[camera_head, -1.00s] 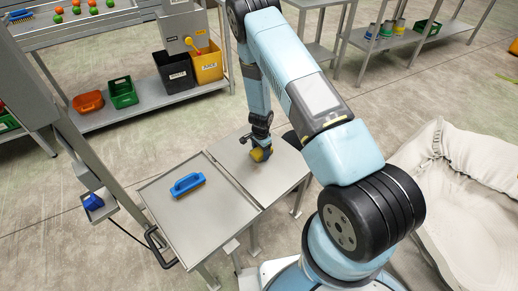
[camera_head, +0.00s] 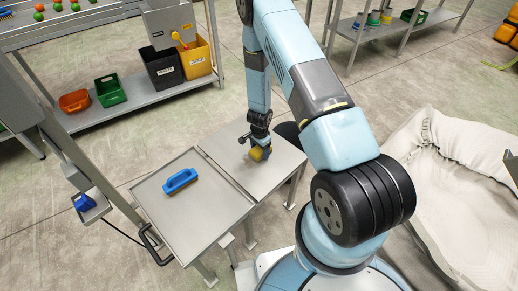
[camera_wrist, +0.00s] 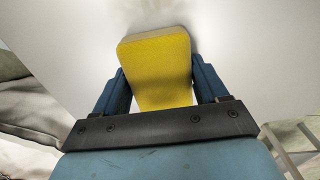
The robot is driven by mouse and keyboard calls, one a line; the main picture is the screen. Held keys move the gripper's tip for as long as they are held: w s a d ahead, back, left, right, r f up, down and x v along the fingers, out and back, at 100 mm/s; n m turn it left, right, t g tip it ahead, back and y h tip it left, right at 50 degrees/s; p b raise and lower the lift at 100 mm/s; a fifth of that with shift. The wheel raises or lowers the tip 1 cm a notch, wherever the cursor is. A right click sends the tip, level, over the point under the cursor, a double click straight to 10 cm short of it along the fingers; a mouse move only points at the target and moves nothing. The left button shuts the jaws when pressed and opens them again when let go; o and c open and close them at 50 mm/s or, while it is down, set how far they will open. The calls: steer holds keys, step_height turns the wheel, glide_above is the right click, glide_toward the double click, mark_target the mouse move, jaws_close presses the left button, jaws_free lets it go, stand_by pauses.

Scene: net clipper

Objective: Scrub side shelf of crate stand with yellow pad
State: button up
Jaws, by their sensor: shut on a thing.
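The yellow pad (camera_wrist: 158,65) is held between the two blue fingers of my gripper (camera_wrist: 158,88) in the wrist view. In the head view my gripper (camera_head: 258,146) points down with the yellow pad (camera_head: 260,154) at its tip. The pad is at or just above the bare metal side shelf (camera_head: 275,172), near its middle. I cannot tell for sure whether it touches. The shelf's surface also fills much of the wrist view (camera_wrist: 240,40).
A metal tray table (camera_head: 165,222) with a blue brush (camera_head: 180,181) adjoins the shelf on the left. A blue item sits in a small holder (camera_head: 90,207) on the post. A large pale sack (camera_head: 440,190) lies at right. Bins (camera_head: 163,67) stand on a rack behind.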

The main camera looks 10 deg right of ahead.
mark_target(253, 152)
steer(key=shift+s+d+f, duration=0.1)
steer(key=shift+s+d, duration=0.3)
steer(key=shift+s, duration=0.25)
steer(key=shift+s+d, duration=0.35)
steer(key=shift+s, duration=0.3)
steer(key=shift+s+a, duration=0.4)
steer(key=shift+a, duration=0.25)
steer(key=shift+s+a, duration=0.35)
steer(key=shift+a, duration=0.3)
steer(key=shift+w+a, duration=0.55)
steer(key=shift+w, duration=0.35)
steer(key=shift+w+a, duration=0.5)
steer(key=shift+w, duration=0.35)
steer(key=shift+w+a, duration=0.55)
steer(key=shift+w, duration=0.4)
steer(key=shift+w+a, duration=0.6)
steer(key=shift+w, duration=0.35)
steer(key=shift+w+a, duration=0.55)
steer(key=shift+w, duration=0.4)
steer(key=shift+s+a, duration=0.4)
steer(key=shift+a, duration=0.25)
steer(key=shift+s+a, duration=0.35)
steer(key=shift+a, duration=0.25)
steer(key=shift+s+d, duration=0.95)
steer(key=shift+s, duration=0.6)
steer(key=shift+s+d, duration=0.9)
steer(key=shift+s, duration=0.7)
steer(key=shift+s+d, duration=0.95)
steer(key=shift+s, duration=0.6)
steer(key=shift+w, duration=0.1)
